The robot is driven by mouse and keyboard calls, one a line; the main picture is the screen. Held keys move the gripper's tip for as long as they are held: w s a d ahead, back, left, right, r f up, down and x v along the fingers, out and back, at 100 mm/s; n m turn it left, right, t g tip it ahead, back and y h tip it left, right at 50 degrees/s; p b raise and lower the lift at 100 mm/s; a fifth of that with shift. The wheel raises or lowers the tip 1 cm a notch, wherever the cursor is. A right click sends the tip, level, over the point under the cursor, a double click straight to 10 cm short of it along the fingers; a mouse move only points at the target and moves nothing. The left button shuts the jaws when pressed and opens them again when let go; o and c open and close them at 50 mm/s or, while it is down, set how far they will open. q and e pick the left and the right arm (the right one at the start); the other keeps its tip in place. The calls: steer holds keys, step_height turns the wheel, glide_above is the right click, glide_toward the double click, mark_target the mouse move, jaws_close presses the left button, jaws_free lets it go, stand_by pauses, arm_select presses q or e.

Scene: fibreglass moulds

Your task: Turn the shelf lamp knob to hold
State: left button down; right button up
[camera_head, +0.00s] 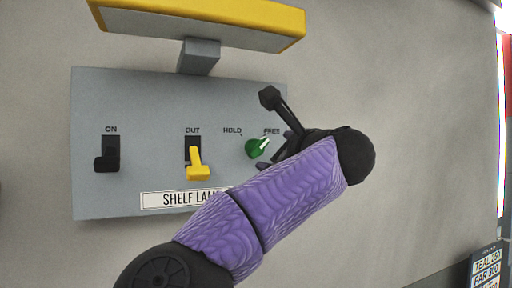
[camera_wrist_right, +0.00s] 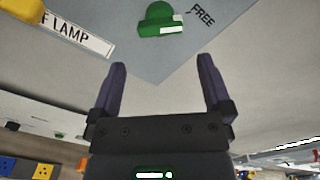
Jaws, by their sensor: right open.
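The green knob (camera_head: 257,147) sits on the grey shelf lamp panel (camera_head: 140,88), below and between the words HOLD and FREE. Its pale mark points up and right, toward FREE. In the right wrist view the knob (camera_wrist_right: 155,20) is ahead of the fingertips, beside the word FREE. My right gripper (camera_head: 267,131) is open at the panel's right side, its fingers spread above and below the knob's right side. In the right wrist view the gripper (camera_wrist_right: 162,62) is empty, with a gap to the knob. My left gripper is not in view.
The panel also carries a black lever (camera_head: 107,162) under ON and a yellow lever (camera_head: 198,165) under OUT. A yellow bar (camera_head: 200,22) juts out above on a grey post (camera_head: 199,56). My right forearm covers part of the SHELF LAMP label (camera_head: 178,200). The wall right of the panel is bare.

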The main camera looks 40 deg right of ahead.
mark_target(262, 148)
steer(key=p+x, duration=0.2)
steer(key=x, duration=0.1)
steer(key=p+x, duration=0.2)
steer(key=x, duration=0.2)
steer(key=shift+w+d+r, duration=0.2)
steer(key=shift+w, duration=0.05)
steer(key=shift+w+d+f, duration=0.15)
steer(key=shift+w, duration=0.35)
steer(key=c, duration=1.1)
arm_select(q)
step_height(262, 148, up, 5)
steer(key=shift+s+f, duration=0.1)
arm_select(e)
steer(key=shift+f, duration=0.1)
